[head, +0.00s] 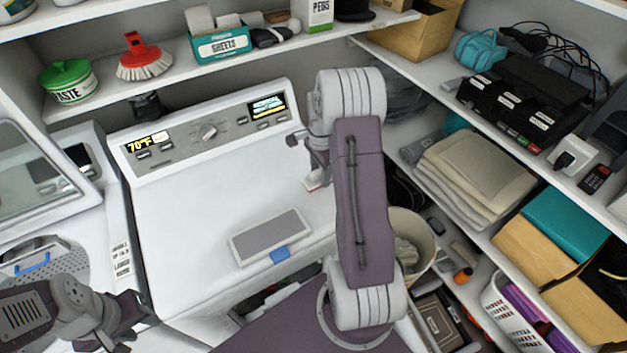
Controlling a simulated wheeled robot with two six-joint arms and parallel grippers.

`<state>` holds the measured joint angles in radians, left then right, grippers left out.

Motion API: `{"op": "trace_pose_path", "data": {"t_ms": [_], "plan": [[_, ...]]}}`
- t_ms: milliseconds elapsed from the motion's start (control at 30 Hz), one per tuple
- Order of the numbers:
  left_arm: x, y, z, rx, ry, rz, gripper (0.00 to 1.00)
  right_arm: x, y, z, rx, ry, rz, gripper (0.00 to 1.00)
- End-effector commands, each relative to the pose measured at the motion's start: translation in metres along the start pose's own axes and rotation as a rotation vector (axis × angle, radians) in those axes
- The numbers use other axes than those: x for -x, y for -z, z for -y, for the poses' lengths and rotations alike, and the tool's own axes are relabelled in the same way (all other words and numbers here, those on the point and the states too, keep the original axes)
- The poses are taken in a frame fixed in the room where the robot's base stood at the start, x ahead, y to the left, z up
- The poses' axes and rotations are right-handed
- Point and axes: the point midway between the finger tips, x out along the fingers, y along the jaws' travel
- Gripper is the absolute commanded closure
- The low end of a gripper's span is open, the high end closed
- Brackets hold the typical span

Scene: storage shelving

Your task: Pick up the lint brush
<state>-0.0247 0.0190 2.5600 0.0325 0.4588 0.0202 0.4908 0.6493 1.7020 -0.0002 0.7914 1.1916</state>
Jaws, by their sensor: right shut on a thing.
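My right gripper (314,172) is above the back right of the white dryer top, partly hidden by my own arm. It is shut on a small pale thing with a reddish part (314,183). This may be the lint brush, but too little of it shows to be sure. My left gripper (132,318) is at the lower left, in front of the washer and dryer, with its fingers apart and nothing seen between them.
A grey flat screen with a blue tab (271,237) lies on the dryer top (190,220). A red scrub brush (145,60) stands on the back shelf beside a green-lidded tin (68,80). Loaded shelves (470,215) and a bin (412,228) crowd the right side.

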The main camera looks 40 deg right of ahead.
Motion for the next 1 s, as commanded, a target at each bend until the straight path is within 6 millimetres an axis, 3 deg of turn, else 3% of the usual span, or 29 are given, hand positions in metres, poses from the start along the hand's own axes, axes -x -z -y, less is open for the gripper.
{"op": "trace_pose_path", "data": {"t_ms": [200, 400, 1000], "plan": [[-0.015, -0.002, 0.000, 0.000, 0.000, 0.000, 0.64, 0.029, 0.026, -0.044, -0.004, 0.005, -0.003, 0.97], [-0.020, -0.002, 0.000, 0.000, 0.000, 0.000, 0.64, 0.050, 0.042, -0.072, -0.003, 0.003, -0.002, 0.97], [-0.020, -0.002, 0.000, 0.000, 0.000, 0.000, 0.64, 0.056, 0.046, -0.081, 0.001, 0.001, 0.000, 0.97]]}}
